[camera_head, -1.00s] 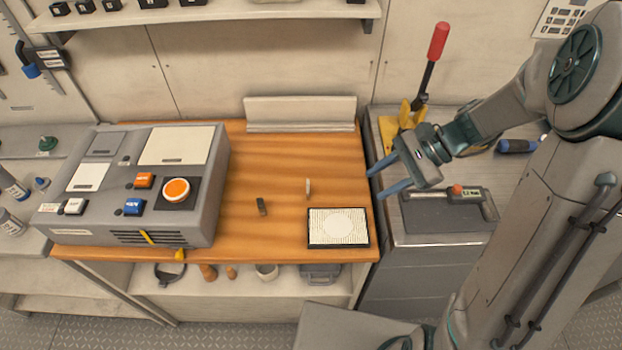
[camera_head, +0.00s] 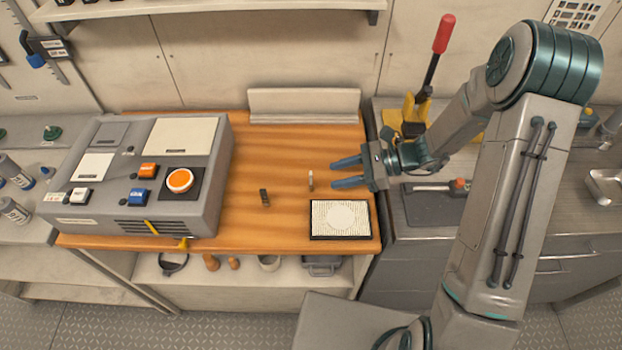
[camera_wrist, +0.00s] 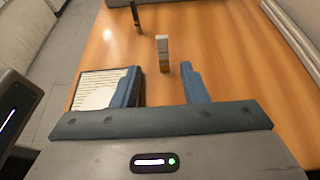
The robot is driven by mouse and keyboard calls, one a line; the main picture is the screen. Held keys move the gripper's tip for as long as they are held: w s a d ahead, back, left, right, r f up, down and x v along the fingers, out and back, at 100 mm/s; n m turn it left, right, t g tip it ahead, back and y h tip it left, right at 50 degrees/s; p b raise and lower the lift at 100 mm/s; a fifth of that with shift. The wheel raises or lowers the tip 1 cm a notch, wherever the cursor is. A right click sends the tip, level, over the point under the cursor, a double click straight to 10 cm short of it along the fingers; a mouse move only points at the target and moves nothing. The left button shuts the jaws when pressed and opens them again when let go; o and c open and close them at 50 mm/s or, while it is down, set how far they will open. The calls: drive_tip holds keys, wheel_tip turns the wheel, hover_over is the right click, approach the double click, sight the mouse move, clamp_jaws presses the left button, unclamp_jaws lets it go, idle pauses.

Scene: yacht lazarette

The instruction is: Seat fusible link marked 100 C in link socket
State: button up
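A small upright pale piece (camera_head: 310,180) stands on the wooden worktop (camera_head: 285,150); in the wrist view it is white on top and gold-brown below (camera_wrist: 162,48). A small dark piece (camera_head: 264,197) stands to its left, also in the wrist view (camera_wrist: 135,14). I cannot read a 100 C marking on either, nor tell which is the link. No link socket is clearly recognisable. My gripper (camera_head: 336,174) is open and empty, its blue fingers pointing left toward the pale piece. In the wrist view the pale piece is just beyond and between the fingertips (camera_wrist: 158,70).
A grey control box (camera_head: 140,175) with coloured buttons fills the worktop's left. A dark-framed textured pad (camera_head: 328,231) lies at the front right, close to my gripper. A red-handled lever (camera_head: 440,45) stands behind my arm. The worktop's middle is mostly clear.

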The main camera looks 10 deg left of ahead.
sight(311, 182)
drive_tip(key=shift+w+p+x, duration=0.2)
drive_tip(key=shift+p+x, duration=0.65)
drive_tip(key=shift+x, duration=1.95)
drive_tip(key=shift+a+r, duration=0.1)
drive_tip(key=shift+c, duration=0.3)
clamp_jaws()
